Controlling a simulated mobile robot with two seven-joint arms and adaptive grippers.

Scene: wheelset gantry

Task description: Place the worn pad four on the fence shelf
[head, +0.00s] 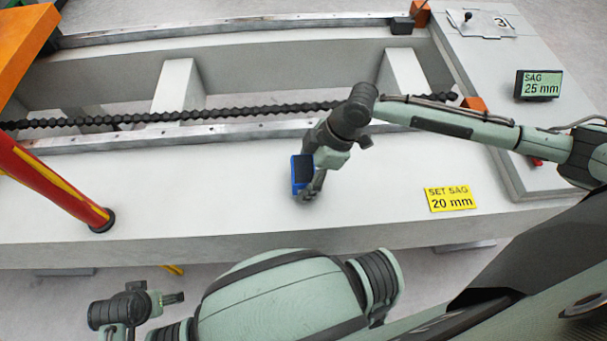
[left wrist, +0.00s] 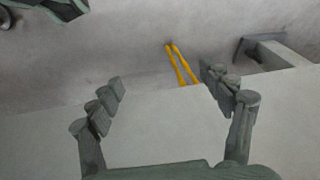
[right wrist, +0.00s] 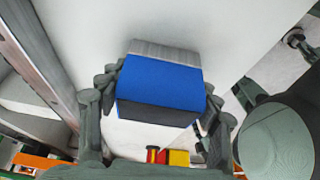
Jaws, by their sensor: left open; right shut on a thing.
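My right gripper (head: 312,178) is shut on a blue block with a dark face (head: 301,172), over the pale near beam of the gantry. In the right wrist view the block (right wrist: 160,82) sits between both fingers and shows a blue body, a grey layer and a dark face; no number is readable on it, so I cannot tell if it is pad four. My left gripper (head: 172,298) is low at the front left; in the left wrist view its fingers (left wrist: 163,88) are apart and empty. I cannot make out the fence shelf in any view.
A red and yellow post (head: 55,185) stands at the left, below an orange part (head: 25,40). A black chain (head: 200,115) runs along the gantry. A yellow "SET SAG 20 mm" sign (head: 450,198) and a "SAG 25 mm" display (head: 540,85) are at the right.

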